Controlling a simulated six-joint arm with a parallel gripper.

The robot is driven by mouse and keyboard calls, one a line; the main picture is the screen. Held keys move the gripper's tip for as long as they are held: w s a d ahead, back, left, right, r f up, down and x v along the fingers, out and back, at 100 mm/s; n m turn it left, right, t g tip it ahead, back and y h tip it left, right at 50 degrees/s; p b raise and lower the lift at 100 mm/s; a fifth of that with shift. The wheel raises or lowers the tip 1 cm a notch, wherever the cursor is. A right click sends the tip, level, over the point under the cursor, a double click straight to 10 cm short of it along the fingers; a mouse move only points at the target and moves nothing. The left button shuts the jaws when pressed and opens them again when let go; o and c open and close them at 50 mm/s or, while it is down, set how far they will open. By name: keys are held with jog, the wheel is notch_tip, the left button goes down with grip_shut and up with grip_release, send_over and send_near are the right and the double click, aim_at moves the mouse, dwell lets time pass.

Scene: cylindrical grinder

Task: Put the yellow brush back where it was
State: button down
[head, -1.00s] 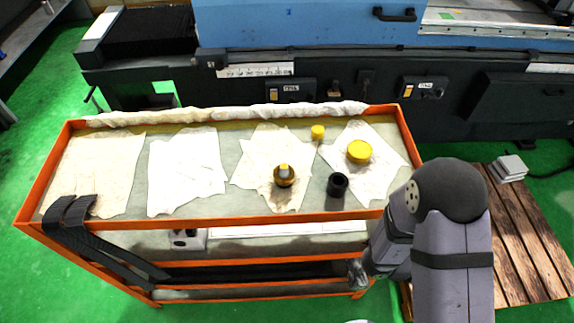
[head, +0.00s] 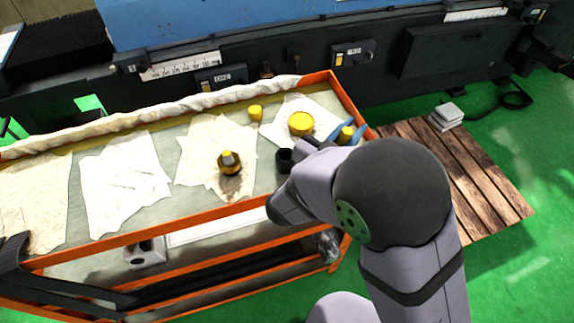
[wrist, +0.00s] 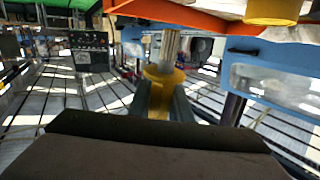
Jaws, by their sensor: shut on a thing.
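The yellow brush (wrist: 160,75) is between the two fingers of my gripper (wrist: 160,100) in the wrist view, its pale bristles (wrist: 170,45) pointing away from the fingers. In the head view my gripper (head: 346,136), with blue fingers, is over the right end of the orange cart top (head: 215,212). A yellow piece of the brush (head: 346,132) shows between the fingers; the rest is hidden. A black cup (head: 285,160) stands just left of my gripper, partly beside my arm.
A small yellow cylinder (head: 255,113) stands near the back. The left cloths are bare. A wooden pallet (head: 470,185) lies at right.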

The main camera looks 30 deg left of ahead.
jog(key=s+a+r+n+y, duration=0.2)
jog(key=a+r+n+y, duration=0.15)
jog(key=a, duration=0.35)
jog(key=s+a+r+n+y, duration=0.1)
jog(key=a+r+n+y, duration=0.1)
jog(key=a+y, duration=0.35)
jog(key=shift+t+h, duration=0.3)
jog(key=shift+h, duration=0.4)
jog(key=shift+s+a+f+p, duration=0.1)
jog(key=shift+a+f+p, duration=0.3)
jog(key=shift+f, duration=1.2)
jog(key=shift+a+f+p, duration=0.25)
jog(key=shift+f+p, duration=0.2)
jog(key=shift+f, duration=1.1)
jog(key=shift+s+a+f+p, duration=0.1)
jog(key=shift+a+f+p, duration=0.3)
jog(key=shift+f, duration=1.2)
jog(key=shift+d+f, duration=0.15)
jog(key=shift+f, duration=0.1)
jog(key=shift+f+b, duration=0.45)
jog(key=shift+f, duration=0.05)
jog(key=c, duration=1.6)
grip_release()
jog(key=shift+r, duration=0.15)
